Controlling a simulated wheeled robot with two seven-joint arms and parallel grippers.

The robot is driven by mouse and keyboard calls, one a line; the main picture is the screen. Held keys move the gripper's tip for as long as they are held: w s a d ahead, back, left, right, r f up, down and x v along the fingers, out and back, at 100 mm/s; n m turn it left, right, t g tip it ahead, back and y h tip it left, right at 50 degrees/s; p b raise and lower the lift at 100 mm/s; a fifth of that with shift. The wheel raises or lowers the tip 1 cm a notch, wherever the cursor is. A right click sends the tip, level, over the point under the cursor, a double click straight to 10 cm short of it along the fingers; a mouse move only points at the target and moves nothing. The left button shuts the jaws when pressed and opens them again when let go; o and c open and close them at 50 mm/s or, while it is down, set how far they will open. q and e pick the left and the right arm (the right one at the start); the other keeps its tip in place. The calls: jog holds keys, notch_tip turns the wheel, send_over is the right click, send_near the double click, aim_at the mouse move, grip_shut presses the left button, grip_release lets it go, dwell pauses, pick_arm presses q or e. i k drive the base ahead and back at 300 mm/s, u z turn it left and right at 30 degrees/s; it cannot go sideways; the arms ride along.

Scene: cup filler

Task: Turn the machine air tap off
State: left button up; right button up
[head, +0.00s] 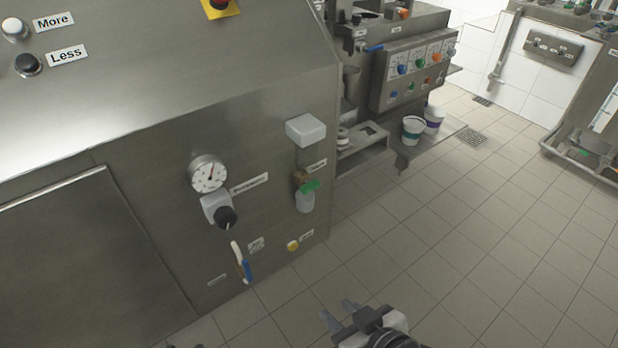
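The steel machine front carries two small coloured handles that could be taps. One is a green handle (309,187) on a brass fitting above a clear bowl, beside a label too small to read. The other is a blue lever (247,271) with a white pipe or sleeve above it, pointing downward. I cannot tell from the labels which is the air tap. My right gripper (339,312) is at the bottom centre, empty, its fingers apart, well below and away from both handles. Only a dark sliver at the bottom edge (186,346) may be my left gripper.
A round gauge (208,174) and a black knob (226,217) sit left of the green handle. A white box (306,130) is above it, a yellow button (293,246) below. Two tubs (412,130) stand further back.

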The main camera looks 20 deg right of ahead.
aim_at(247, 273)
jog(key=z, duration=1.3)
jog(key=k, duration=0.9)
jog(key=u, duration=1.3)
jog(key=i, duration=0.5)
